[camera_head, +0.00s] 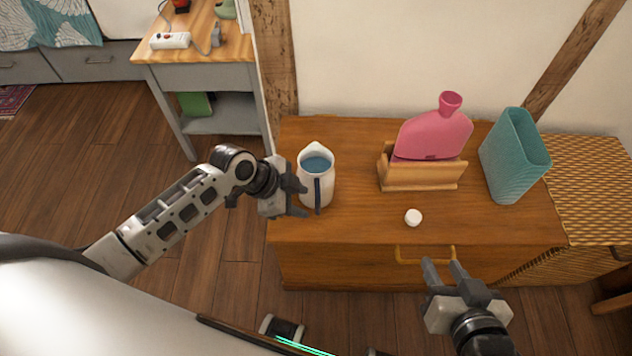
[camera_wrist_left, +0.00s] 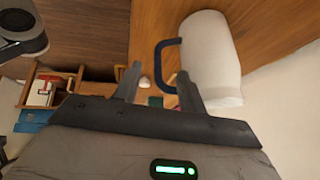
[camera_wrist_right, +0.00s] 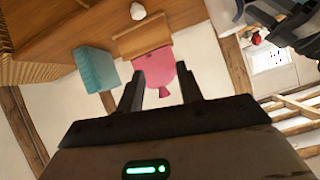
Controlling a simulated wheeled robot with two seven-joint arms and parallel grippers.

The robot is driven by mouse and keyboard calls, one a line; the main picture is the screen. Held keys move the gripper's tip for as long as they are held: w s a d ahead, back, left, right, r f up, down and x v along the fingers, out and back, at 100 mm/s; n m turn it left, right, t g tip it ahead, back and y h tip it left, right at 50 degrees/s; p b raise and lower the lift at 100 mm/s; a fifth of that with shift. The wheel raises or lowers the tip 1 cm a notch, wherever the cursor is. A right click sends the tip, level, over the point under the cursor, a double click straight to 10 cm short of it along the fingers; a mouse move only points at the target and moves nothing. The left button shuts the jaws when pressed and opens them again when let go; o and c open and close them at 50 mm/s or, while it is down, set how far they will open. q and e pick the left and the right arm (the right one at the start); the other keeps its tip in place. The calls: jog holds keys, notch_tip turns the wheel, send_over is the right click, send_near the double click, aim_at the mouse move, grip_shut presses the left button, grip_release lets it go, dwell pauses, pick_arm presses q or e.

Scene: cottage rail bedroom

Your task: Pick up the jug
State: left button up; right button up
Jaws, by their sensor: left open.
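The jug (camera_head: 326,187) is white with a dark blue handle and holds something blue. It stands upright at the left end of the wooden cabinet top. In the left wrist view the jug (camera_wrist_left: 212,58) shows close up, with its handle near my fingers. My left gripper (camera_head: 298,198) is open and empty, right beside the jug's left side. I cannot tell whether a finger touches it. My right gripper (camera_head: 440,270) is open and empty, in front of the cabinet's front edge, away from the jug.
On the wooden cabinet (camera_head: 350,225) stand a pink hot-water bottle (camera_head: 432,135) in a wooden holder (camera_head: 420,181) and a teal vase (camera_head: 513,160). A small white round object (camera_head: 413,217) lies near the front. A grey side table (camera_head: 200,75) stands at the back left.

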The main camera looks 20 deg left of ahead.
aim_at(318, 206)
pick_arm(q)
jog(key=b+x, duration=0.1)
jog(key=x, duration=0.6)
jog(key=shift+d, duration=0.25)
jog(key=shift+r, duration=0.1)
grip_shut()
jog(key=shift+w+r, duration=0.1)
jog(key=shift+r, duration=0.05)
dwell(0.8)
jog(key=shift+w+r, duration=0.1)
